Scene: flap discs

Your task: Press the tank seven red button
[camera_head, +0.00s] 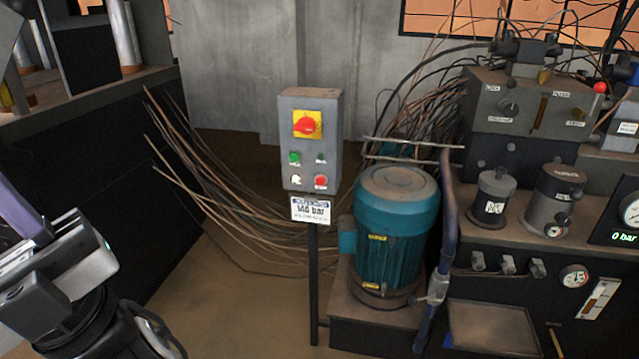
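A grey control box (310,140) stands on a dark post (313,270) near the middle of the view. A red round button (320,181) is at its lower right, with a white button (296,179) to its left. Above them are a green button (294,158) and a small dark one (320,158). A red rotary switch on a yellow plate (306,124) sits higher up. The small labels are too blurred to read, so "tank seven" cannot be confirmed. My gripper (75,262) is at the lower left, well apart from the box; its finger opening cannot be made out.
A sign reading about 140 bar (311,211) hangs under the box. A teal motor (396,225) and a blue pipe (443,240) stand to its right. Loose cables (215,190) run behind the post. A dark bench (90,170) is at left. Floor in front is clear.

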